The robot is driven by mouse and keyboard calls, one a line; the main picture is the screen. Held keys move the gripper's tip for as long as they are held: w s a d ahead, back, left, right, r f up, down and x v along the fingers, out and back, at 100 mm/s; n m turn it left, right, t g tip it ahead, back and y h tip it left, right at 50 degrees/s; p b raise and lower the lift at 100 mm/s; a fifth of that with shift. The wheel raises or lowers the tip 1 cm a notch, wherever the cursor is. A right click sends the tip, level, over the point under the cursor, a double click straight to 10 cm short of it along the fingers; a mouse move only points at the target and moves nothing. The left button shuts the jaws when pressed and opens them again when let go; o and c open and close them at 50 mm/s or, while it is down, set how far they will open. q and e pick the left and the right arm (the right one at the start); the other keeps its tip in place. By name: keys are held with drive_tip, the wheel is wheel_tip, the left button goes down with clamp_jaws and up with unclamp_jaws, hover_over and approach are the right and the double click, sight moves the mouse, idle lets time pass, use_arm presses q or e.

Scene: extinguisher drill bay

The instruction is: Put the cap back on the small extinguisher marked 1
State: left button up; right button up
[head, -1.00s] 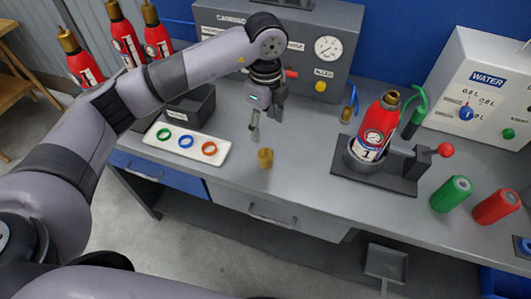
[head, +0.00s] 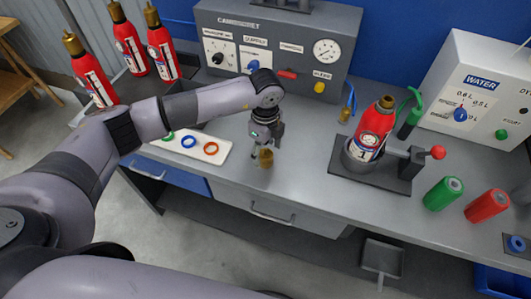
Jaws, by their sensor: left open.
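The small red extinguisher marked 1 (head: 373,128) stands tilted in the dark clamp stand (head: 375,180) on the bench, its brass neck on top. A small brass cap (head: 266,160) stands on the grey bench, left of the stand. My left gripper (head: 262,152) points down right at the cap. Its fingers are open and partly in front of or beside the cap; I cannot tell whether they touch it. My right gripper is out of view.
A white tray with coloured rings (head: 218,157) lies left of the cap. Several red extinguishers (head: 162,52) stand at back left. A grey gauge panel (head: 340,75) and a white water box (head: 480,95) stand behind.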

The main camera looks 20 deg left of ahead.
sight(265, 148)
use_arm(q)
drive_tip(key=shift+f, duration=1.4)
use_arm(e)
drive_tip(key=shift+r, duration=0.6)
use_arm(q)
drive_tip(key=c, duration=1.4)
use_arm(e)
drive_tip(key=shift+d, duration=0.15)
use_arm(q)
drive_tip(key=shift+r, duration=0.15)
wheel_tip(265, 148, up, 20)
drive_tip(key=b, duration=0.4)
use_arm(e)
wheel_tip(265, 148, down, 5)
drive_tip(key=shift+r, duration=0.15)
